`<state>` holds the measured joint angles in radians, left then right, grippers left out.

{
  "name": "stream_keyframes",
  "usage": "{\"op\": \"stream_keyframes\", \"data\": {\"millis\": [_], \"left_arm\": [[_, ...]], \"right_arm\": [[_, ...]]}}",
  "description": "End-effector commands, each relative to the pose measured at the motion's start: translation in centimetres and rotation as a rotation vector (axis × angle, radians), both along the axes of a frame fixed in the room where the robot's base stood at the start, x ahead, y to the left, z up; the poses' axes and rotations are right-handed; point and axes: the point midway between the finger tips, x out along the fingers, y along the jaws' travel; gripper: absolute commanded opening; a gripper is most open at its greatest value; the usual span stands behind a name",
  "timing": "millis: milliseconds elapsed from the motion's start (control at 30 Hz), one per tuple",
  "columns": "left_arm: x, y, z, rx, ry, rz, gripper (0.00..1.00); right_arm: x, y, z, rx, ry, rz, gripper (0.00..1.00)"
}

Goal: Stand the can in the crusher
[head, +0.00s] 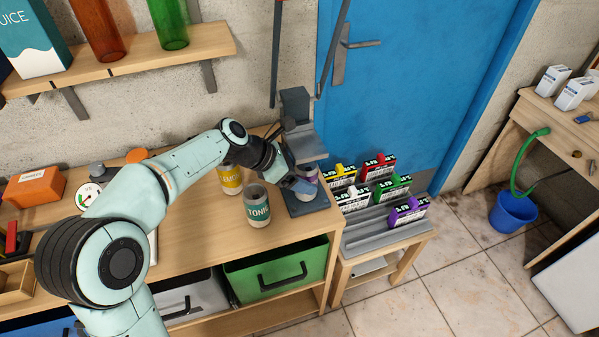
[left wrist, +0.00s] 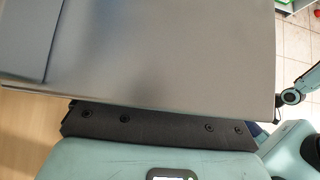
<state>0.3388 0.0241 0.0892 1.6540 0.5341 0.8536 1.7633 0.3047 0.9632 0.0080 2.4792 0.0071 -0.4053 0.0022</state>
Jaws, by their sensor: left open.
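The crusher (head: 298,108) is a grey device at the right end of the workbench, with a dark flat base and an upright back. A can with a purple band (head: 308,173) stands upright on its base, partly hidden by my left gripper. My left gripper (head: 300,186) is open at the can's left side; I cannot tell whether it touches the can. In the left wrist view a large plain grey surface (left wrist: 150,50) fills most of the picture, and the can and fingertips cannot be made out. My right gripper is not in view.
A teal TONIC can (head: 257,208) and a yellow can (head: 230,179) stand close left of the crusher. A low stand (head: 385,235) with several coloured boxes is to the right. A shelf (head: 130,62) with bottles hangs above.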

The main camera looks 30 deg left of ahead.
Motion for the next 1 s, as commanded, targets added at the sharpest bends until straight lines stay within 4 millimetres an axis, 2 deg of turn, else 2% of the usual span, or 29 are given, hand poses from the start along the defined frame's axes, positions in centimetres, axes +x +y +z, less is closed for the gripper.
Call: {"op": "stream_keyframes", "data": {"millis": [133, 400, 600, 767, 1000], "left_arm": [[-0.8, 0.9, 1.5, 0.002, -0.003, 0.004, 0.87], [-4.0, 3.5, 5.7, 0.002, -0.004, 0.004, 0.87], [-5.7, 5.0, 7.9, 0.001, -0.004, 0.002, 0.87], [-6.4, 5.5, 8.6, 0.001, -0.002, 0.001, 0.87], [-6.5, 5.6, 8.7, 0.0, -0.001, 0.001, 0.87]], "right_arm": [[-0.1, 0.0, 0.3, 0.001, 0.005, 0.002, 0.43], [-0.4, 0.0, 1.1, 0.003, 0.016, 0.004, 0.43], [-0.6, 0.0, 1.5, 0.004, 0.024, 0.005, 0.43], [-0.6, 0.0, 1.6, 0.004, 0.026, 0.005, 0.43], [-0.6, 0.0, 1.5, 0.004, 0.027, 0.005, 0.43]]}}
